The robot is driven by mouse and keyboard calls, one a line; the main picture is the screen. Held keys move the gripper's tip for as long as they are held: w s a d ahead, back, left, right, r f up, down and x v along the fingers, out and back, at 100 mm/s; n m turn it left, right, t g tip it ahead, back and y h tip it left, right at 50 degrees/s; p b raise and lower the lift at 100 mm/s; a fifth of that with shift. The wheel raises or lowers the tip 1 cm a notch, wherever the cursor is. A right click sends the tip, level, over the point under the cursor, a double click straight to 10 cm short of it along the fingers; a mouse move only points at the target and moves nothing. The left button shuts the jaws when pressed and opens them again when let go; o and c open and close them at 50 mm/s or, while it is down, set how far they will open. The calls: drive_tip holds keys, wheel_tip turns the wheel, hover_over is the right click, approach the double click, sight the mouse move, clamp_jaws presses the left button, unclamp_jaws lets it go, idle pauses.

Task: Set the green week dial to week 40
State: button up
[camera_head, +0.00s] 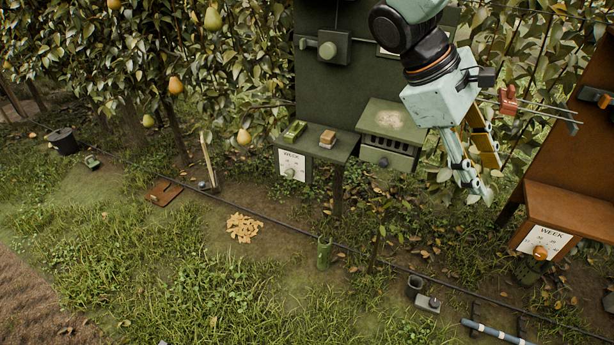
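The green station (318,141) stands at the middle, with a white WEEK panel (291,157) on its front. The week dial on it is a small grey-green knob (290,172); its pointer and numbers are too small to read. My gripper (474,184) hangs in the air to the right of the green station, well apart from the dial, fingers pointing down. Nothing shows between the fingers, but their spacing is not clear from this angle.
A green box with slots (390,140) stands right of the dial. A brown station (573,207) at the right has another WEEK panel with an orange knob (540,253). A green block (294,129) and a brush-like block (327,139) lie on the green shelf.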

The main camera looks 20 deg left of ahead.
drive_tip(key=w+a+f+n+t+h+p, duration=0.1)
drive_tip(key=w+a+f+n+t+p, duration=0.15)
drive_tip(key=w+a+f+n, duration=0.4)
drive_tip(key=w+a+f+n+t+h+p, duration=0.1)
drive_tip(key=w+a+f+n+t+h, duration=0.2)
drive_tip(key=w+a, duration=0.65)
drive_tip(key=w+a+f+n+t+p, duration=0.1)
drive_tip(key=w+a+f+n+t, duration=0.35)
drive_tip(key=a, duration=0.65)
drive_tip(key=n+t+y+p, duration=0.4)
drive_tip(key=n+t+y, duration=0.3)
drive_tip(key=n, duration=0.5)
approach(288, 176)
drive_tip(key=v, duration=0.4)
drive_tip(key=shift+s+a+f, duration=0.1)
drive_tip(key=shift+s+f, duration=0.1)
drive_tip(key=shift+w, duration=0.2)
drive_tip(key=shift+p+x, duration=0.35)
drive_tip(key=shift+x, duration=6.4)
drive_tip(key=shift+r, duration=0.1)
